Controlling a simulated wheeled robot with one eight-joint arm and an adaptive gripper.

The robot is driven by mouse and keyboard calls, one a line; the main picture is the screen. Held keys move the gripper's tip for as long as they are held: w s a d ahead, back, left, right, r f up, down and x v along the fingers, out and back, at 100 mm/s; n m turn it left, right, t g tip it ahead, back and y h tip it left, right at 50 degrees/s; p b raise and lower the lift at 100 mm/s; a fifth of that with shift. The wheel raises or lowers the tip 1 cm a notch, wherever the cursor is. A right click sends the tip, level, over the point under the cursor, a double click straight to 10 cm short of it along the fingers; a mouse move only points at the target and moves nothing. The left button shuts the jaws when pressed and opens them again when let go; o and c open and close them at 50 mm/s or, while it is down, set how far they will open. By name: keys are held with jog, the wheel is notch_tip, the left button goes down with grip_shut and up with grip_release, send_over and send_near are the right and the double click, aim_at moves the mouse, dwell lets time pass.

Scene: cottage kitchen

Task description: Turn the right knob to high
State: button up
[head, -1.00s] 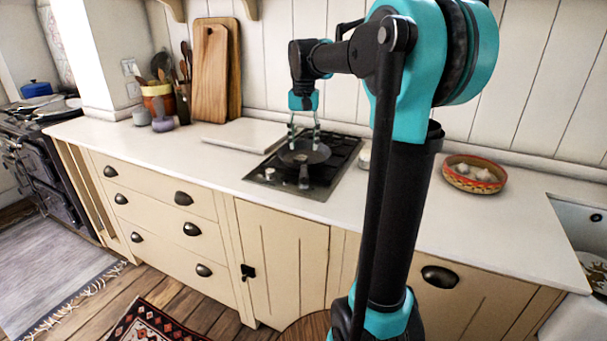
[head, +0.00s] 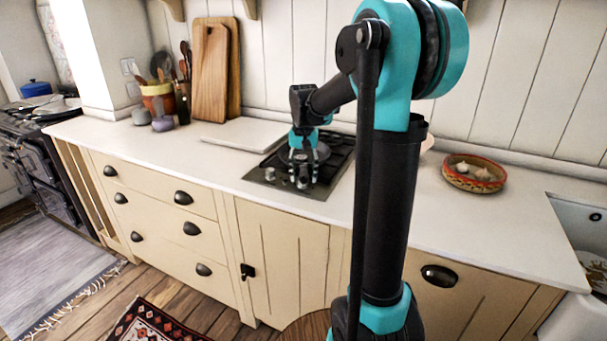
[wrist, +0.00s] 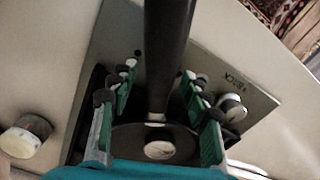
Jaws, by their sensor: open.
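The hob (head: 258,174) is set in the counter, with its left knob (head: 270,174) and right knob (head: 302,184) on the front strip. My gripper (head: 300,176) is over the front of the hob, pointing down, close to the right knob. In the wrist view my open fingers (wrist: 158,76) straddle a dark bar, seemingly the handle (wrist: 167,50) of the dark pan (wrist: 125,140). The silver left knob (wrist: 232,106) shows beside the right finger. The right knob is not clear there; the handle may hide it. I cannot tell its setting or any contact.
A white jar (wrist: 25,136) stands beside the hob. A pale board (head: 235,136) lies on the counter to the left. A patterned bowl (head: 474,173) sits to the right, past my arm. The counter in front of the hob is clear.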

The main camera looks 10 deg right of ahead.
jog(key=shift+c, duration=0.6)
grip_shut()
jog(key=shift+n, duration=0.8)
jog(key=shift+o, duration=0.6)
grip_release()
